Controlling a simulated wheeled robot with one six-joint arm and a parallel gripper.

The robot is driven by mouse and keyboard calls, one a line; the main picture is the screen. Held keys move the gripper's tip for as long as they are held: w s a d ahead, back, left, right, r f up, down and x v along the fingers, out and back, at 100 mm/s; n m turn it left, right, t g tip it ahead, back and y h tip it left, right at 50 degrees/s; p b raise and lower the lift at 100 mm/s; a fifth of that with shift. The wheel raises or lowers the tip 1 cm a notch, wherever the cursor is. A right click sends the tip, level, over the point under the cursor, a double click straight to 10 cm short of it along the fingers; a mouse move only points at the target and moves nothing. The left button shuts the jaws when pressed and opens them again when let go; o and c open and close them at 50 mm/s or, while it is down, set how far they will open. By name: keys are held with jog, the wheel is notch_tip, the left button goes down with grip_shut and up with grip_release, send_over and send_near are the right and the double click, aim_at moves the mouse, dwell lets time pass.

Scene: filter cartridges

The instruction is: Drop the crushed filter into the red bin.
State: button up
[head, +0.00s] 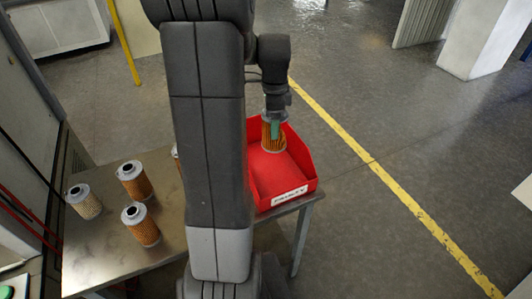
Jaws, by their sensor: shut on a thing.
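The red bin (295,193) sits at the right end of the metal table, with a white label on its front wall. My gripper (275,122) is over the back part of the bin, pointing down. It is shut on an orange pleated filter (270,142) with a grey top cap. The filter looks upright, and its lower end shows against the bin's inside. I cannot tell whether it touches the bin floor or whether this filter is crushed. My arm hides part of the table and the bin's left side.
A further filter (175,153) is mostly hidden behind my arm. Open floor lies to the right.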

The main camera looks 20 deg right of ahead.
jog(key=shift+f+b, duration=2.05)
jog(key=shift+f, duration=0.75)
jog(key=o, duration=1.1)
jog(key=shift+r, duration=0.15)
notch_tip(320, 180, up, 14)
jog(key=shift+f, duration=0.15)
jog(key=shift+f, duration=0.1)
